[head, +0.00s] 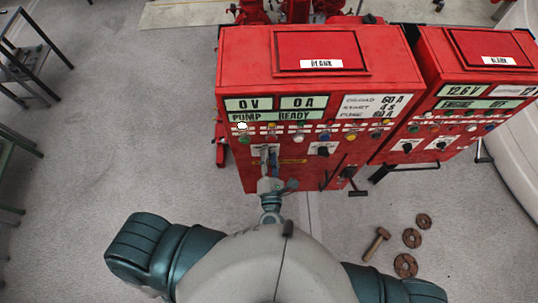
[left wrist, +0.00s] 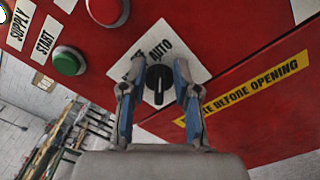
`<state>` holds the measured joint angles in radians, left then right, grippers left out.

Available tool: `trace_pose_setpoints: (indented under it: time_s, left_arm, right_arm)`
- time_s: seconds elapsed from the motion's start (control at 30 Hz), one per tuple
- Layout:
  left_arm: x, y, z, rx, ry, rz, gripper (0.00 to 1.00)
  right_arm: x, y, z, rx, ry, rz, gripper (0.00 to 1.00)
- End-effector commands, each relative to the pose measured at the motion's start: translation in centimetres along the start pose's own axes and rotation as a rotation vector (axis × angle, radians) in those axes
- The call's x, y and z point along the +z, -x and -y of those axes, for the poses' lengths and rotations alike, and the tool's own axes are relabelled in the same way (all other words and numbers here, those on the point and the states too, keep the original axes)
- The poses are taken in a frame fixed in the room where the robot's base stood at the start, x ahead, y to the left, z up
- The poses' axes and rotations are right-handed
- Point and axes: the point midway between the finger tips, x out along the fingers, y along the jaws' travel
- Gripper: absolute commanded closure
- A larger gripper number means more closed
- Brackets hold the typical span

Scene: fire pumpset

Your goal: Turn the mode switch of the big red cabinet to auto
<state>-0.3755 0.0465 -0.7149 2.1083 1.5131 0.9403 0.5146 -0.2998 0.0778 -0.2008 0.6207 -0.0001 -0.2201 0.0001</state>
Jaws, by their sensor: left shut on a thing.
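The big red cabinet (head: 320,75) stands ahead in the head view, with displays reading 0 V, 0 A and PUMP READY. My left gripper (head: 268,155) is at the left part of its front panel, below the row of lamps. In the left wrist view, the mode switch (left wrist: 158,78) is a black knob on a white plate marked AUTO. My left gripper (left wrist: 154,80) is shut on this knob, one finger on each side. In the head view the gripper hides this switch. The exact pointing direction of the knob is hard to tell. My right gripper is out of view.
A second red cabinet (head: 470,90) stands close at the right. Another black knob (head: 323,150) is right of my gripper. A green button (left wrist: 68,61) and a yellow strip (left wrist: 250,86) flank the switch. A bolt (head: 375,244) and rusty rings (head: 405,265) lie on the floor.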

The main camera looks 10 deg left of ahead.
Motion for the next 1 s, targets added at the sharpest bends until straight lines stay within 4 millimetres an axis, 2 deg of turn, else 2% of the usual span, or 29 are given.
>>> trace_pose_setpoints:
  time_s: [0.43, 0.47, 1.0]
  left_arm:
    - [-0.41, 0.20, 0.51, -0.012, -0.013, -0.008, 1.00]
    - [-0.41, 0.20, 0.51, -0.012, -0.013, -0.008, 0.65]
    - [-0.19, 0.07, 0.24, -0.004, -0.002, -0.003, 0.65]
  right_arm:
    - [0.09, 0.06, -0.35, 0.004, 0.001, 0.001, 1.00]
    - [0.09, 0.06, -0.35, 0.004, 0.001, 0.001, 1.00]
    - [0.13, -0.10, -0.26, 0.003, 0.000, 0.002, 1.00]
